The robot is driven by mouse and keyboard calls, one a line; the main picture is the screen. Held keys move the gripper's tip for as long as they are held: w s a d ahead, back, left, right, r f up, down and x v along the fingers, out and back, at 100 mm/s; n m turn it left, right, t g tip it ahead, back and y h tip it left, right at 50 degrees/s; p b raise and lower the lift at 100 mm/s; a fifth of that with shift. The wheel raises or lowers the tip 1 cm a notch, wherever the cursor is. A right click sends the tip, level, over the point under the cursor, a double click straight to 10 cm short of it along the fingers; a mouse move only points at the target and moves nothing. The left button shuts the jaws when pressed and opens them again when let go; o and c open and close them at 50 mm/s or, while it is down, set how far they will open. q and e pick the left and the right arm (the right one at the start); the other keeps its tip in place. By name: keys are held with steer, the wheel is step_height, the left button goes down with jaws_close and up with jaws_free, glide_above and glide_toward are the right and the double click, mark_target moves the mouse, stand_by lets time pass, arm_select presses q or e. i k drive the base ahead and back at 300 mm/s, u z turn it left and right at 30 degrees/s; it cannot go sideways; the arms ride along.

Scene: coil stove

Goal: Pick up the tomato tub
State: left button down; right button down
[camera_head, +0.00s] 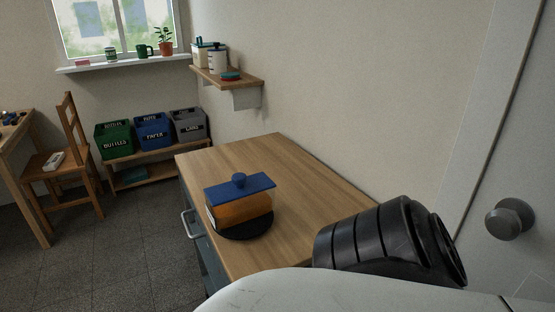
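A clear tub with orange-red contents (240,212) and a blue lid with a round knob stands on a round black base (247,233). It is on the wooden counter top (295,190), near the counter's left edge. It looks like the tomato tub, and part of a pale label shows on its left side. Neither of my grippers is in view. A black ribbed part and a white body part of mine fill the lower right and hide the near end of the counter.
The counter around the tub is clear. A drawer handle (189,224) sticks out on the counter's left side. Green, blue and grey bins stand on a low bench (150,152). A wooden chair (72,160) is at the left, and a door with a knob (509,219) is at the right.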

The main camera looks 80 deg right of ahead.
mark_target(227, 216)
steer(key=z, duration=2.05)
